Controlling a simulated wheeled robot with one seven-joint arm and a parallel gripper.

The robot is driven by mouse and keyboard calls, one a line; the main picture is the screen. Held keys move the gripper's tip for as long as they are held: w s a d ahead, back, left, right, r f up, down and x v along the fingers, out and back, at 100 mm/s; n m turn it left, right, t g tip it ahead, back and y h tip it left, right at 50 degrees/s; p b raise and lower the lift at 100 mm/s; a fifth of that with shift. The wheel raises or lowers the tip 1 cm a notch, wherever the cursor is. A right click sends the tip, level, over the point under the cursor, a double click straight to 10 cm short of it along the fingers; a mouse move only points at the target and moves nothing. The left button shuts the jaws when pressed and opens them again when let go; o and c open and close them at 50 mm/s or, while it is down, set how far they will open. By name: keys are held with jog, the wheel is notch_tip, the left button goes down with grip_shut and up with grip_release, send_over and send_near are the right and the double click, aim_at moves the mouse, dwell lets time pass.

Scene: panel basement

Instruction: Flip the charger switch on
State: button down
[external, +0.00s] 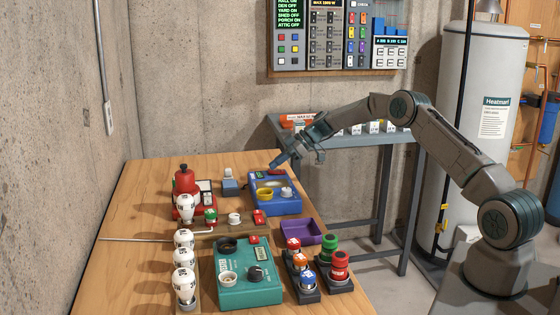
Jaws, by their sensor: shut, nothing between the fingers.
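A blue device (284,206) sits at the far right part of the wooden table. It carries a small green display, a yellow ring (265,193) and a white round part (287,192). I take it to be the charger, but no label on it is readable. A small red part (279,171) at its back edge looks like a switch; its position is too small to tell. My gripper (273,165) is shut and empty, reaching down from the right with its tips right by this red part. I cannot tell whether they touch.
A teal device (262,293) with a dial stands in front, near several white bulbs (184,256). A purple tray (297,232) and red, green and orange-topped pieces (338,266) lie at the right. A red device (184,182) stands at left. A switch panel (338,35) hangs behind.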

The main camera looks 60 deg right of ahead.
jog(key=shift+f, duration=0.1)
jog(key=shift+w+a+f+b, duration=0.15)
jog(key=shift+f+b, duration=0.1)
jog(key=shift+b, duration=0.35)
jog(key=shift+g+h, duration=0.3)
